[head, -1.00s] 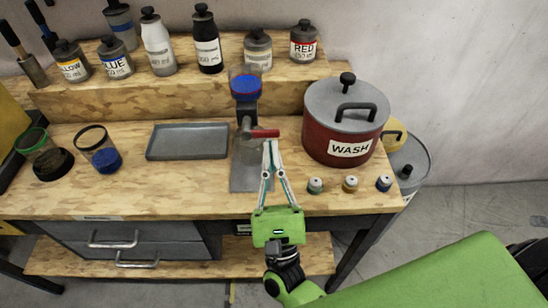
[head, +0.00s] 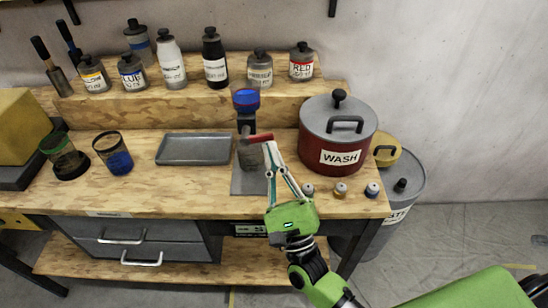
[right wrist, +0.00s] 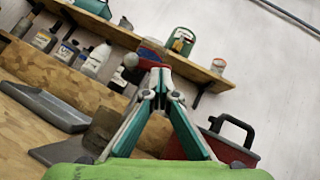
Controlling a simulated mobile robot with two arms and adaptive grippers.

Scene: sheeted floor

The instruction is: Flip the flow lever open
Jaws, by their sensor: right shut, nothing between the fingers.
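The flow lever (head: 261,138) is a short red handle sticking out to the right of a dispenser stand. The stand (head: 247,125) carries a clear cup with blue contents (head: 246,98) on top, and a clear container (head: 250,156) is below. My right gripper (head: 268,145) is shut and empty, its fingertips just below and in front of the lever; I cannot tell if they touch it. In the right wrist view the shut fingertips (right wrist: 160,72) cover part of the lever, with a bit of red (right wrist: 151,63) showing behind them. My left gripper is out of view.
A red WASH pot (head: 338,135) stands close to the right, with several small capped jars (head: 341,190) in front of it. A grey tray (head: 195,149) lies left of the stand. Labelled bottles (head: 215,68) line the raised shelf behind.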

